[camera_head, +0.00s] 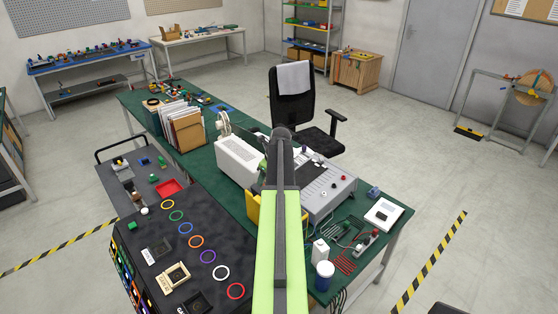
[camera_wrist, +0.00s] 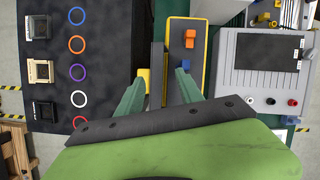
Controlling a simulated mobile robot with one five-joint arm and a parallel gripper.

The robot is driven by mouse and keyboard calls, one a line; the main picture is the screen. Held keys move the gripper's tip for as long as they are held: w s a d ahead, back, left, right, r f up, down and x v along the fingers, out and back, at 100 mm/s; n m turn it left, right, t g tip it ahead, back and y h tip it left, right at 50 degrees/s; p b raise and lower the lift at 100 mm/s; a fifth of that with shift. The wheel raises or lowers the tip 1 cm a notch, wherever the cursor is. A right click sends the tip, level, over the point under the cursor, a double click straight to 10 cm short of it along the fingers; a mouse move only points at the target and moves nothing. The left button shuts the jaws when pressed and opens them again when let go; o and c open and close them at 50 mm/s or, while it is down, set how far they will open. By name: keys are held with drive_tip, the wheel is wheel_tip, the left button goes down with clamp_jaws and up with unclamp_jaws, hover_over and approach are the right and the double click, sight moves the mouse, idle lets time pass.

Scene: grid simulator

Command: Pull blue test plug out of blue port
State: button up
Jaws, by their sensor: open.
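In the wrist view, a yellow-edged box with a dark grey face (camera_wrist: 178,50) stands ahead of my gripper. An orange piece (camera_wrist: 189,38) and a small blue piece (camera_wrist: 187,64), which looks like the blue plug, show on its face. My gripper (camera_wrist: 162,72) is open, its two green fingers spread and empty. The right fingertip appears close to the blue piece; I cannot tell whether they touch. The blue port itself cannot be made out.
A black board with coloured rings (camera_wrist: 100,60) lies to the left. A grey instrument panel with knobs (camera_wrist: 265,70) stands to the right. On the green bench (camera_head: 233,200), a white device (camera_head: 238,160) and a blue-and-white jar (camera_head: 324,275) stand near my arm.

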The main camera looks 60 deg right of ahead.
drive_tip(key=s+d+r+m, duration=0.2)
drive_tip(key=s+d+m, duration=0.1)
drive_tip(key=s+d, duration=0.15)
drive_tip(key=b+x, duration=0.5)
drive_tip(key=x, duration=0.1)
drive_tip(key=b+x, duration=0.5)
drive_tip(key=x, duration=0.1)
drive_tip(key=d+b+x, duration=0.1)
drive_tip(key=b+x, duration=0.4)
drive_tip(key=x, duration=0.1)
drive_tip(key=shift+w+b, duration=0.25)
drive_tip(key=shift+b, duration=0.15)
drive_tip(key=shift+a+r, duration=0.1)
drive_tip(key=shift+r, duration=0.05)
drive_tip(key=shift+c, duration=0.4)
clamp_jaws()
drive_tip(key=shift+r, duration=0.1)
drive_tip(key=shift+r+p, duration=1.7)
drive_tip(key=shift+p, duration=0.2)
